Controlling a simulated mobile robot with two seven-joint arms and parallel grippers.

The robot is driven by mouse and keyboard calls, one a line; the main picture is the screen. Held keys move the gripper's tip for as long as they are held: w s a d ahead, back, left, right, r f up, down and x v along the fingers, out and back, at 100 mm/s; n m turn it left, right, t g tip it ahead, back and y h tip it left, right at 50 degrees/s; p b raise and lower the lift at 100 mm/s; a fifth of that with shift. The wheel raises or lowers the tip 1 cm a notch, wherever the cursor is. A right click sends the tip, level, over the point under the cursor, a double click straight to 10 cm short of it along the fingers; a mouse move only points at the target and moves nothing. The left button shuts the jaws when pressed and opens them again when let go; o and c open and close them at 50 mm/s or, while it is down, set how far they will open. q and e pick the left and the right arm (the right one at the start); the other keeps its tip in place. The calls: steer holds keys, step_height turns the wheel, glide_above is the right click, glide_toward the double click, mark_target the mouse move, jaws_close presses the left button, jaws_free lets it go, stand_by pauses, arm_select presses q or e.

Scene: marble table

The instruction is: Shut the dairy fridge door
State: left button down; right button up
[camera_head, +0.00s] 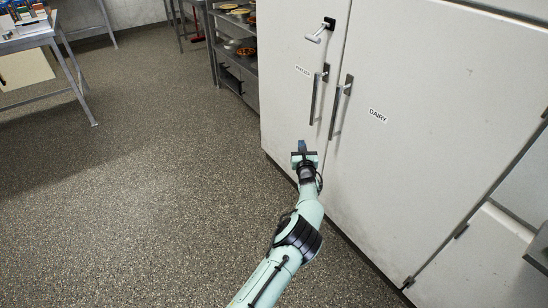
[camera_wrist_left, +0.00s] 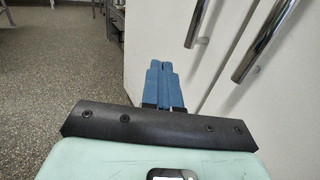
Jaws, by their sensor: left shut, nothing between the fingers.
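The white dairy fridge door (camera_head: 430,160) carries a "DAIRY" label (camera_head: 377,115) and a vertical metal handle (camera_head: 340,105) near its left edge. It looks about flush with the neighbouring white door, with a thin seam between them. My left gripper (camera_head: 302,147) is shut and empty, low in front of the doors, left of and below the dairy handle, and it appears apart from them. In the left wrist view the blue fingers (camera_wrist_left: 163,84) are together, with the two door handles to their right; the right one (camera_wrist_left: 265,38) is the dairy handle. My right gripper is not in view.
The neighbouring door (camera_head: 290,75) has a label, its own handle (camera_head: 317,95) and a latch (camera_head: 321,30). A metal shelf unit (camera_head: 235,72) with food stands beyond it. A table (camera_head: 28,42) is at the far left. The speckled floor (camera_head: 140,190) is clear.

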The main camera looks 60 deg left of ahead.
arm_select(q)
steer(key=s+p, duration=0.4)
steer(key=s, duration=0.5)
steer(key=shift+s+d+p, duration=0.3)
steer(key=shift+s, duration=0.1)
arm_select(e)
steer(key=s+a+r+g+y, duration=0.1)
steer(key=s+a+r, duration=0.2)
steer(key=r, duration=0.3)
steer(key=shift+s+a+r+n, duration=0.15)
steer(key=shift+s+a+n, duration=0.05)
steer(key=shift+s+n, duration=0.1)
